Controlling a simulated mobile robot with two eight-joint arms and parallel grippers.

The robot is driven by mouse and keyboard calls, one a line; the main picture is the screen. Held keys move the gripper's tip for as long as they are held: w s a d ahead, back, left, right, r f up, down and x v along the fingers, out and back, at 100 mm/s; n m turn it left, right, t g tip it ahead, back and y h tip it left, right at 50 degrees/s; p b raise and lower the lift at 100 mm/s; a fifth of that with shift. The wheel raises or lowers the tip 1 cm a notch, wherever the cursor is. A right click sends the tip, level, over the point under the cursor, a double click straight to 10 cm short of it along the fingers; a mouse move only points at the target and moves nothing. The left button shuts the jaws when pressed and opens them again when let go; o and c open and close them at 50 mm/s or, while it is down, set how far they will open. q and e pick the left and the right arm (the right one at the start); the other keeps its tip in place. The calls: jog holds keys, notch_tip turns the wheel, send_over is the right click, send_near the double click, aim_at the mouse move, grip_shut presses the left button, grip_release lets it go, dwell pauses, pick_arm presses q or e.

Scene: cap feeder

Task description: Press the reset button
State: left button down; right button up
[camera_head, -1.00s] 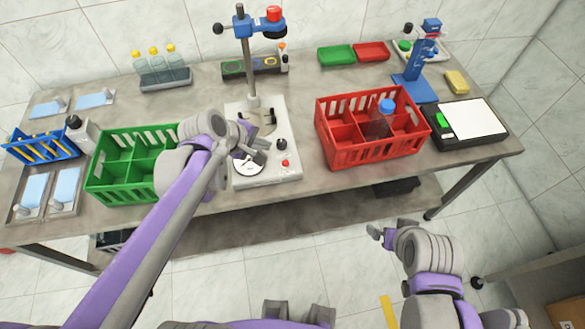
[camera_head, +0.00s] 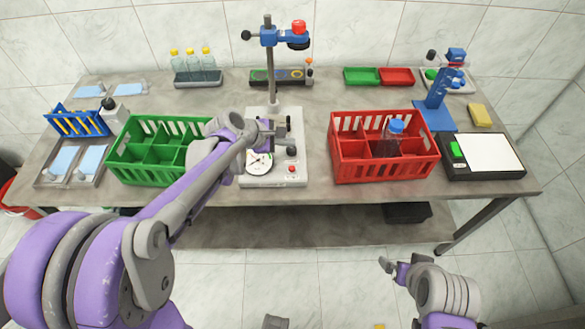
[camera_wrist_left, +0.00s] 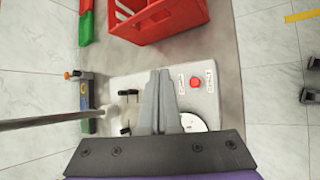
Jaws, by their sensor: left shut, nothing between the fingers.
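The small red button (camera_head: 291,168) sits at the front right of the white base plate (camera_head: 258,182) of the press stand. It also shows in the left wrist view (camera_wrist_left: 196,82), right of the fingertips, with printed labels beside it. My left gripper (camera_head: 288,127) is over the plate, behind the button and apart from it. Its fingers (camera_wrist_left: 160,72) are closed together with nothing between them. A white dial (camera_head: 259,162) lies on the plate left of the button, partly hidden by the fingers in the wrist view. My right gripper (camera_head: 387,265) hangs empty in front of the table.
A green crate (camera_head: 140,178) stands left of the stand, and a red crate (camera_head: 385,174) with a bottle stands to its right. The stand's upright post (camera_head: 271,75) rises behind my left gripper.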

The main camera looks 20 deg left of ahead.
pick_arm(q)
jog(key=b, duration=0.5)
send_over(288, 171)
notch_tip(288, 171, down, 8)
jog(key=shift+f, duration=0.1)
jog(key=shift+f+b, duration=0.3)
pick_arm(e)
notch_tip(288, 171, down, 7)
jog(key=s, duration=0.1)
jog(key=shift+s+r, duration=0.15)
jog(key=shift+s, duration=0.25)
pick_arm(q)
jog(key=shift+f, duration=0.1)
dwell(0.8)
jog(key=shift+f+b, duration=0.3)
jog(key=shift+b, duration=0.05)
pick_arm(e)
jog(key=shift+f, duration=0.4)
pick_arm(q)
jog(key=shift+f+b, duration=0.35)
jog(key=shift+f, duration=0.1)
pick_arm(e)
jog(key=shift+s+f, duration=0.1)
jog(key=shift+f, duration=0.25)
pick_arm(q)
jog(key=shift+r+p, duration=0.6)
jog(key=shift+r, duration=0.25)
pick_arm(e)
jog(key=shift+r, duration=0.6)
